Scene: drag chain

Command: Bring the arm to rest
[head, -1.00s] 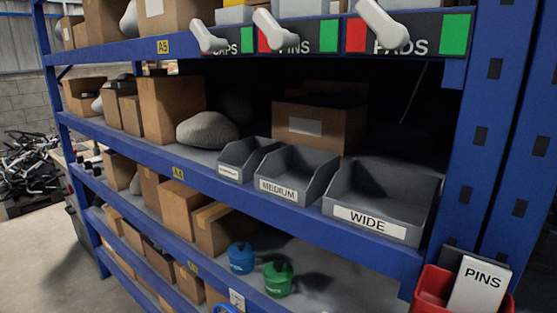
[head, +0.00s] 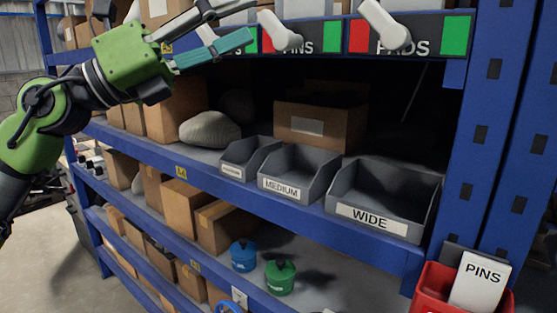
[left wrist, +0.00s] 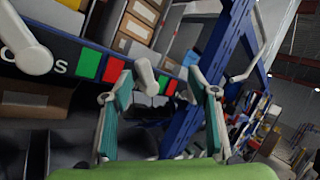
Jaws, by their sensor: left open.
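My left gripper (head: 238,24) comes in from the left in the head view, in front of the top shelf's left label. Its fingers are spread and nothing is between them. In the left wrist view the two teal fingers (left wrist: 162,85) stand apart. A white lever (left wrist: 147,77) shows in the gap, and I cannot tell its distance from the fingers. Another white lever (left wrist: 25,45) is at the left. In the head view the PINS lever (head: 279,32) and the PADS lever (head: 385,25) hang tilted.
Grey bins marked MEDIUM (head: 299,176) and WIDE (head: 384,200) stand on the middle shelf. A blue upright (head: 480,140) borders the right. A red bin (head: 432,285) with a PINS card (head: 480,282) is at lower right. Blue (head: 243,257) and green (head: 280,278) pots stand low.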

